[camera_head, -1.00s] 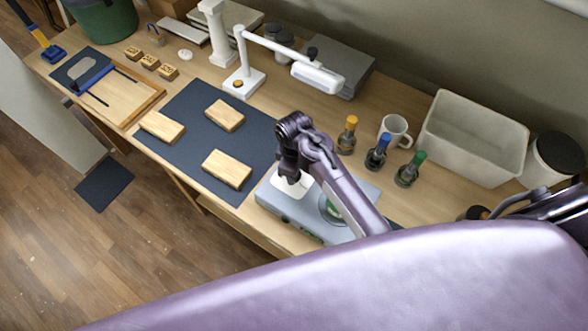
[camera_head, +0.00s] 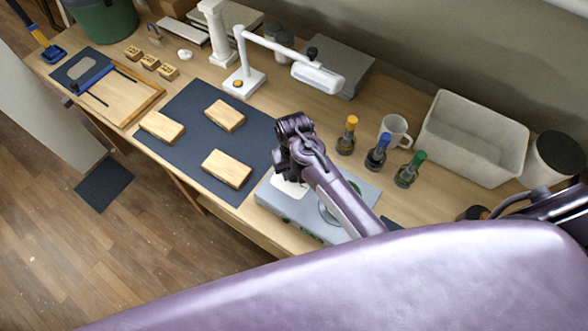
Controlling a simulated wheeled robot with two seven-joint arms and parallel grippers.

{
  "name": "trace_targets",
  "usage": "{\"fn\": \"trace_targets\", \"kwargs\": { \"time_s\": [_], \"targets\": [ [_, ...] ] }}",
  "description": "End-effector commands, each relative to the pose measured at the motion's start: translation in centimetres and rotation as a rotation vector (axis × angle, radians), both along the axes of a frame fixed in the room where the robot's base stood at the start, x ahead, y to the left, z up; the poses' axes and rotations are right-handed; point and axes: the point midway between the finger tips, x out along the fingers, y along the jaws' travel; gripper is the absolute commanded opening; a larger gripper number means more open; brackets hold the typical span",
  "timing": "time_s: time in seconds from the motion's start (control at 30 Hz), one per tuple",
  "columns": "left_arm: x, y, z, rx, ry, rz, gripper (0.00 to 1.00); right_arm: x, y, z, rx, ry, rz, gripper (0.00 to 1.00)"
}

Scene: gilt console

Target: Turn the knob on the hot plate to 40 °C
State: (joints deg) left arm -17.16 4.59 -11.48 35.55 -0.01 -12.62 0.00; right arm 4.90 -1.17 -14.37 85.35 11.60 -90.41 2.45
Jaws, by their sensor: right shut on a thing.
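The hot plate (camera_head: 357,188) is a grey flat unit at the front edge of the bench, with a pale panel at its left end and a round plate that my arm partly covers. My right gripper (camera_head: 281,172) points down over the left end of the hot plate. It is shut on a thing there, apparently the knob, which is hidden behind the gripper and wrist. The dial marks cannot be read. My left gripper is not in view.
Behind the hot plate stand several bottles with coloured caps (camera_head: 377,155), a white mug (camera_head: 394,130) and a grey bin (camera_head: 474,140). A dark mat (camera_head: 190,148) with wooden blocks lies to the left. A white lamp-like arm (camera_head: 318,77) stands behind.

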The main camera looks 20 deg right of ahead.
Motion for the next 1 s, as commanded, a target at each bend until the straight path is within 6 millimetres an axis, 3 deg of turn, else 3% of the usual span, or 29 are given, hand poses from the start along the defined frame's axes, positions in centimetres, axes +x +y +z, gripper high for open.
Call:
{"fn": "trace_targets", "kwargs": {
  "time_s": [0.4,0.97,1.0],
  "targets": [
    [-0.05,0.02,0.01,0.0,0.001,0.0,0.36,0.05,0.0,0.06,0.0,-0.001,-0.191,0.12],
    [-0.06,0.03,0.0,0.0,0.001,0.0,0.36,0.06,0.01,0.06,0.0,-0.001,-0.218,0.12],
    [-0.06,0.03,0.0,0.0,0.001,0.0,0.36,0.06,0.01,0.06,0.0,-0.002,-0.218,0.39]
  ]
}}
